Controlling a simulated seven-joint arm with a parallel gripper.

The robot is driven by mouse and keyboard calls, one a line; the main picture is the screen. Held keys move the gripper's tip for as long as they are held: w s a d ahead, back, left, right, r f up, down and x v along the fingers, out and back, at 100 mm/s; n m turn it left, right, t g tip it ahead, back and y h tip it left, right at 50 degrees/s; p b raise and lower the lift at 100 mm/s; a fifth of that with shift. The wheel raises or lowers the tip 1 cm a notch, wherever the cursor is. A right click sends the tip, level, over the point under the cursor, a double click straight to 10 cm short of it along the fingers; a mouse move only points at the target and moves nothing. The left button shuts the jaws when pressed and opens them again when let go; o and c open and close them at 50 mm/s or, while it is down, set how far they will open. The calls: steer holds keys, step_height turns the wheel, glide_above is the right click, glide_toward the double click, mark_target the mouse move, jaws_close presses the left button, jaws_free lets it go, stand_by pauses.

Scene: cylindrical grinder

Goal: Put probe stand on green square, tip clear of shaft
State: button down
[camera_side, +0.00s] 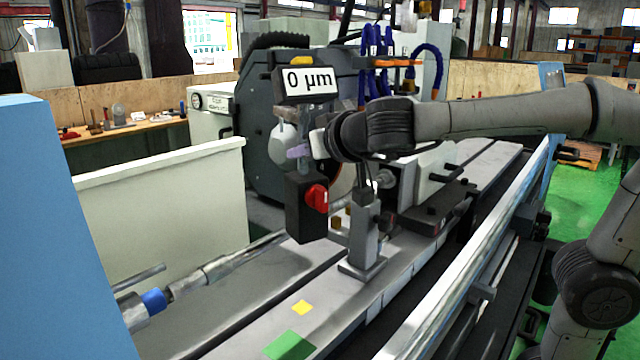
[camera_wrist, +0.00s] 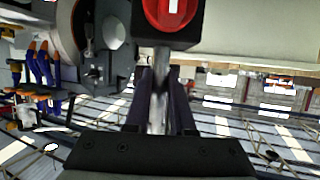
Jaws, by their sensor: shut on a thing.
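The probe stand has a black base with a red knob (camera_side: 307,205), an upright rod and a display reading 0 µm (camera_side: 308,83). My gripper (camera_side: 304,150) is shut on its rod, between base and display. The stand is upright and its base appears to hang above the machine table. In the wrist view my fingers (camera_wrist: 161,105) close around the rod, with the red knob (camera_wrist: 172,10) at the top edge. The green square (camera_side: 290,345) lies on the table at the bottom, in front of the base and apart from it. The shaft (camera_side: 225,265) lies to the left. I cannot make out the probe tip.
A grey post on a plate (camera_side: 362,245) stands on the table close right of the base. A white panel (camera_side: 165,210) runs along the left. The table around the green square is clear.

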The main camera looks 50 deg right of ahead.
mark_target(299, 133)
steer(key=r, duration=0.1)
steer(key=w+r, duration=0.1)
steer(key=shift+w+a+r+m+h, duration=0.2)
steer(key=shift+r+m+h, duration=0.2)
steer(key=shift+w+r+m+h, duration=0.2)
steer(key=shift+r+m+h, duration=0.1)
steer(key=shift+h, duration=0.1)
steer(key=shift+w+r+m+g+h, duration=0.1)
steer(key=shift+m+g+h, duration=0.2)
steer(key=shift+m+g, duration=0.1)
steer(key=shift+a+f+m+g+h, duration=0.2)
steer(key=shift+m+g+h, duration=0.1)
steer(key=shift+m+h, duration=0.2)
steer(key=shift+a+f+m+g+h, duration=0.15)
steer(key=shift+m+g+h, duration=0.15)
steer(key=shift+m+h, duration=0.2)
steer(key=s+a+f+m+g+h, duration=0.2)
steer(key=f, duration=0.1)
steer(key=s+a+f+m+g+h, duration=0.1)
steer(key=f, duration=0.1)
steer(key=shift+s+a+f+m+g, duration=0.1)
steer(key=shift+s+a+m+g, duration=0.15)
steer(key=shift+s+m+g, duration=0.1)
steer(key=s+a+f, duration=0.3)
steer(key=a+f, duration=0.2)
steer(key=f, duration=0.3)
steer(key=shift+s+a+f+m+g, duration=0.2)
steer(key=shift+a+f+m+g, duration=0.05)
steer(key=shift+a+m+g, duration=0.1)
steer(key=shift+f, duration=0.15)
